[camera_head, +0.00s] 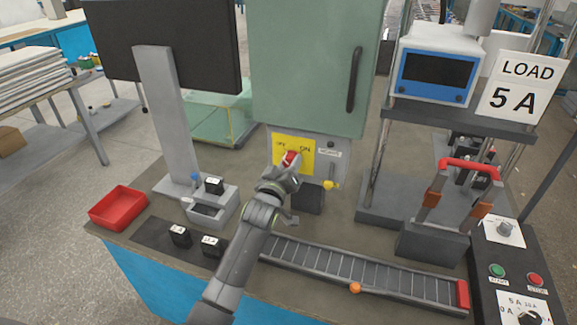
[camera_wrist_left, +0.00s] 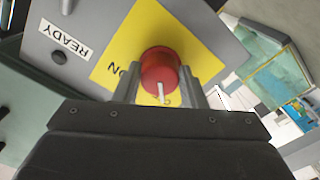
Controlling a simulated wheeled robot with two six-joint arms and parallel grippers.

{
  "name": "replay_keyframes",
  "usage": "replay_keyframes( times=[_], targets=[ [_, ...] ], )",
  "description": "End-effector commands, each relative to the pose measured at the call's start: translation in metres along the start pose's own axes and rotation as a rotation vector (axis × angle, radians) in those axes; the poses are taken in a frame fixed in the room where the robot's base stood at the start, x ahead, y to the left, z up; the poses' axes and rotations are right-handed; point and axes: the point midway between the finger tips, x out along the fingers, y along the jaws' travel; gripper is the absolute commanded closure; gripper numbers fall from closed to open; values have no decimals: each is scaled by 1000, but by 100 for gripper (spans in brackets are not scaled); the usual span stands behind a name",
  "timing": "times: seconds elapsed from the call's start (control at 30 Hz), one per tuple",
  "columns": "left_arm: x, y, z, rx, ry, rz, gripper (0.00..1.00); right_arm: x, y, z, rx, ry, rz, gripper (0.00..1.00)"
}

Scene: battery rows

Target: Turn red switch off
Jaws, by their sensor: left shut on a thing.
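The red switch (camera_head: 290,158) is a round knob on a yellow plate (camera_head: 305,170) below the green cabinet. In the head view my left gripper (camera_head: 287,165) is at the knob and partly covers it. In the left wrist view the red switch (camera_wrist_left: 160,72) sits between the two fingers of my left gripper (camera_wrist_left: 163,88), which is shut on it. A white mark on the knob points toward the bottom of that picture, near partly hidden lettering. An "ON" label shows on the yellow plate (camera_wrist_left: 108,72). My right gripper does not show.
The green cabinet (camera_head: 305,65) with a black handle stands above the panel. A roller conveyor (camera_head: 370,272) runs along the front right. A red tray (camera_head: 118,207) is at the left. A control box with green and red buttons (camera_head: 515,262) is at the right edge.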

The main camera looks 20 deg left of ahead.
Motion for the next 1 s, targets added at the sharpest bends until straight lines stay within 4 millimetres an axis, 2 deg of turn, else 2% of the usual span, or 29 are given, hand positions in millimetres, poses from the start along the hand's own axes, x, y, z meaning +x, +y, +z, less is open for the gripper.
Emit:
replay_keyframes(
  times=[0.37,0.4,0.53,0.83,1.0],
  targets=[
    [0,0,1,-8,-2,-1,85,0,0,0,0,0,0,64],
    [0,0,1,-8,-2,-1,59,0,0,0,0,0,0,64],
    [0,0,1,-7,-2,-1,42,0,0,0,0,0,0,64],
    [-1,0,0,-5,-1,0,41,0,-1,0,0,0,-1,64],
    [-11,-1,1,-8,-1,-1,41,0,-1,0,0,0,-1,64]
  ],
)
